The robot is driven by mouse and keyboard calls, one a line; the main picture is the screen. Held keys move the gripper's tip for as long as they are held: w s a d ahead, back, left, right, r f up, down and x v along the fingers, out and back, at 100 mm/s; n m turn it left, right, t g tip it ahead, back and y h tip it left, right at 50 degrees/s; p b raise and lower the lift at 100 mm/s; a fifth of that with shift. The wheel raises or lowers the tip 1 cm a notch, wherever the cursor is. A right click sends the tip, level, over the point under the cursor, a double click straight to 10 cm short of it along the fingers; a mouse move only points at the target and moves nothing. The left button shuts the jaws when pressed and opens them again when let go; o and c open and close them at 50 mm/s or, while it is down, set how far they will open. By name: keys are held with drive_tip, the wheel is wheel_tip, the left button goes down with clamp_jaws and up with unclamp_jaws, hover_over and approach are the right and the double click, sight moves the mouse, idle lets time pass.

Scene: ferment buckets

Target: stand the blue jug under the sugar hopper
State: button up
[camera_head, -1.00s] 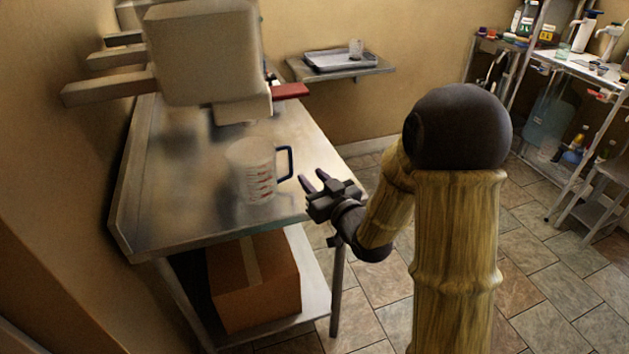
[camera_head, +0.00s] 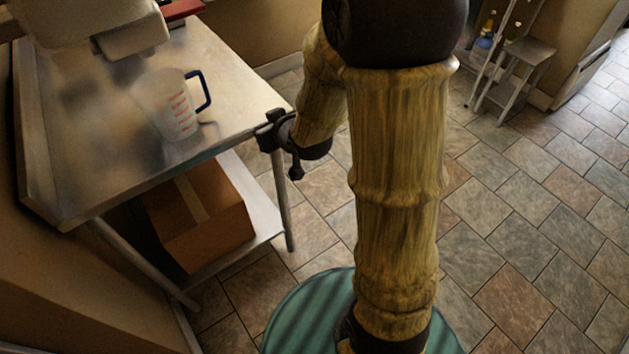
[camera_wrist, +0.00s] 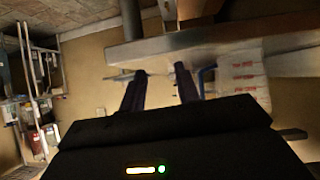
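The jug (camera_head: 168,108) is clear with red markings and a blue handle (camera_head: 203,92) on its right side. It stands upright on the metal bench, near the front edge. The hopper (camera_head: 88,22) is pale and stands above the bench behind the jug, cut off by the top edge. My gripper (camera_head: 268,130) is at the bench's right front corner, right of and apart from the jug. In the wrist view my gripper (camera_wrist: 161,73) has its fingers apart with nothing held between them. The jug (camera_wrist: 243,75) and its handle (camera_wrist: 206,80) show upside down there, right of the fingers.
The metal bench (camera_head: 225,65) has bare room right of and behind the jug. A cardboard box (camera_head: 200,220) sits on its lower shelf. A red object (camera_head: 180,10) lies at the bench's far end. Tiled floor (camera_head: 520,210) is open on the right.

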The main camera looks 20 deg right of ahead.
drive_tip(key=s+d+f+m+g+h, duration=0.1)
drive_tip(key=s+g, duration=0.3)
drive_tip(key=s, duration=0.4)
drive_tip(key=s+d+f+m+g+h, duration=0.1)
drive_tip(key=s+d+g, duration=0.3)
drive_tip(key=s, duration=0.5)
drive_tip(key=shift+s+f+m+h, duration=0.15)
drive_tip(key=shift+f+m+h, duration=0.2)
drive_tip(key=shift+m, duration=0.25)
